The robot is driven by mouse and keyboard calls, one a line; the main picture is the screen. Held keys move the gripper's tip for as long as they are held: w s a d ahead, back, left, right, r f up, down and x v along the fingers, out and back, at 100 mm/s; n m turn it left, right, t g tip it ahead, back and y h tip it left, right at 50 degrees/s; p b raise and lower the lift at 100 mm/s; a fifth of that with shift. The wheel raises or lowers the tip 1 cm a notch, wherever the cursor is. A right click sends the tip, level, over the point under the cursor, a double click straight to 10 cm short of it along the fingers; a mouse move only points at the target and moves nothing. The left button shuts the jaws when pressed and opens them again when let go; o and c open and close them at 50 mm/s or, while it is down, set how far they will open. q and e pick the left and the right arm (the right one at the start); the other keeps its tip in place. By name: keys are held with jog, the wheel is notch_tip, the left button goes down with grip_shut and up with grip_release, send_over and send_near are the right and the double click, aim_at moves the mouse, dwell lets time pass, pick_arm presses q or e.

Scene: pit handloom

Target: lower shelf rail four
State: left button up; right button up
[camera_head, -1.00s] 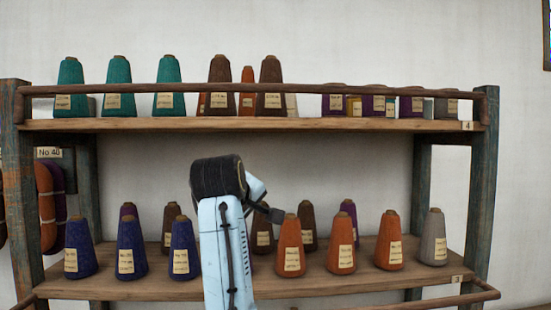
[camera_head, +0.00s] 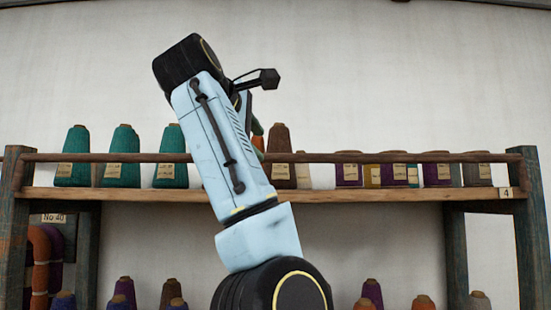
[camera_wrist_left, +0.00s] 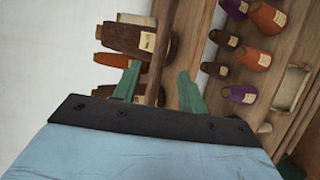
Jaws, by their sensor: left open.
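The rail of shelf four (camera_head: 420,157) is a thin brown wooden bar along the front of the upper shelf (camera_head: 380,195), above its board and in front of the cones. The number 4 tag (camera_head: 506,193) is at the right end. My left gripper (camera_head: 258,130) is near the middle of the rail, partly hidden behind my own arm. In the left wrist view, the green fingers of my left gripper (camera_wrist_left: 158,88) are spread apart. The rail (camera_wrist_left: 158,65) appears between them; I cannot tell whether they touch it. My right gripper is not in view.
Teal cones (camera_head: 122,155) stand behind the rail on the left, a brown cone (camera_head: 279,155) near the gripper, and purple cones (camera_head: 437,170) on the right. Lower shelf cones (camera_head: 371,293) show below. Posts (camera_head: 533,225) bound the rack. The wall above is clear.

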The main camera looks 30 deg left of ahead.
aim_at(269, 156)
pick_arm(q)
jog(key=p+x, duration=0.3)
jog(key=x, duration=0.7)
jog(key=shift+w, duration=0.1)
grip_shut()
